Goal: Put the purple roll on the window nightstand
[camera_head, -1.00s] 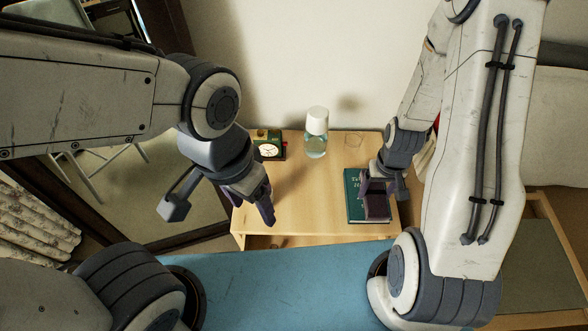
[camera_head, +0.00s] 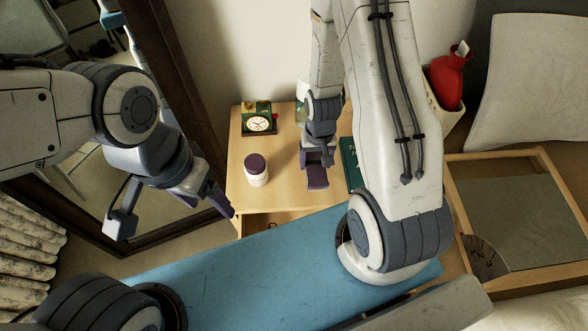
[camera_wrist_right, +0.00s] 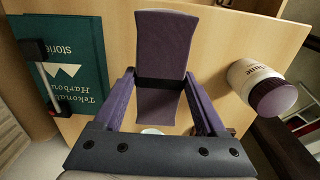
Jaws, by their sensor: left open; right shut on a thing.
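The purple roll (camera_head: 317,178), with a black band across it in the right wrist view (camera_wrist_right: 167,40), is between the fingers of my right gripper (camera_head: 318,158). My right gripper is shut on it, over the front right part of the wooden nightstand (camera_head: 240,185). I cannot tell whether the roll touches the top. In the right wrist view the fingers (camera_wrist_right: 163,100) are on either side of the roll. My left gripper (camera_head: 218,203) is open and empty, just off the nightstand's front left corner.
On the nightstand are a clock (camera_head: 258,123), a white jar with a purple lid (camera_head: 257,170) and a green book (camera_head: 350,165). A bottle is partly hidden behind my right arm. A red vessel (camera_head: 446,80) stands at the right. The top between jar and roll is clear.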

